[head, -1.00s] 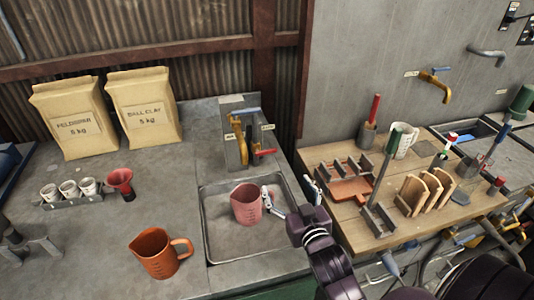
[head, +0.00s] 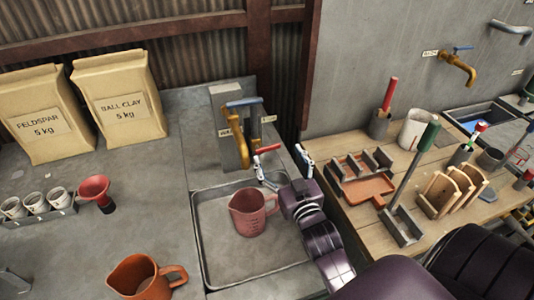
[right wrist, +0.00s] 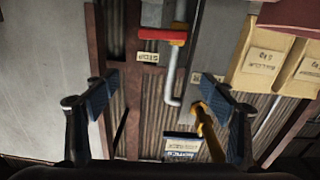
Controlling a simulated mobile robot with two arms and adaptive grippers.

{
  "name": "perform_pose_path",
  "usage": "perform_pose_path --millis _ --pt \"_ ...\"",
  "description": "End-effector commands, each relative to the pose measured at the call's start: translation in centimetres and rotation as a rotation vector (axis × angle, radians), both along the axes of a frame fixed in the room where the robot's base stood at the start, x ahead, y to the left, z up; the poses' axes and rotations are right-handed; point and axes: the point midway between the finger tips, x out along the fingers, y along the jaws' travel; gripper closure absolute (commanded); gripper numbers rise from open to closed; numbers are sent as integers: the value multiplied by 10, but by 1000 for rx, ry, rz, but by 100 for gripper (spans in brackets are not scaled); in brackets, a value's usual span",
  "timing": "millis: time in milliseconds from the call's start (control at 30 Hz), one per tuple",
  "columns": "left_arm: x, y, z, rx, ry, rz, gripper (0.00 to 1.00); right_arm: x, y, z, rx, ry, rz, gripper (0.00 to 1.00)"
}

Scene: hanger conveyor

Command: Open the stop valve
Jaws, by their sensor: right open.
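The stop valve's red handle (head: 267,149) sits low on the right side of the grey tap block (head: 225,140) behind the sink. In the right wrist view the red handle (right wrist: 163,36) lies sideways across a grey pipe (right wrist: 176,80), with a "STOP" label (right wrist: 148,57) next to it. My right gripper (head: 284,169) is open and empty, just in front and to the right of the handle, apart from it. In the wrist view my right gripper's two fingers (right wrist: 158,93) stand wide apart, with the handle above the gap. My left gripper is not in view.
A pink pitcher (head: 252,212) stands in the metal sink (head: 215,265), below the gripper. A brass tap with a blue lever (head: 243,102) is on the block. An orange jug (head: 146,279) stands left. A wooden tool bench (head: 385,225) stands right.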

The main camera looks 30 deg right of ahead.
Motion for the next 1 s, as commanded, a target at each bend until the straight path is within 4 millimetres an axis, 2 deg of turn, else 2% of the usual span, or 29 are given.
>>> perform_pose_path --millis 33,100,333,533,800,1000 --pt "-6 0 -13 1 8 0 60 0 0 -13 0 0 0 23" --pt "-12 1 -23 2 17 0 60 0 0 -22 0 0 0 23" --pt "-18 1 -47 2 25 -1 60 0 0 -45 0 0 0 23" --pt "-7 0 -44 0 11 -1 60 11 -3 -44 -1 -2 1 23" --pt "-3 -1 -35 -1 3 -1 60 52 -12 -43 0 -2 0 23" --pt "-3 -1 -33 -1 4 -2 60 72 -17 -45 0 0 1 23"
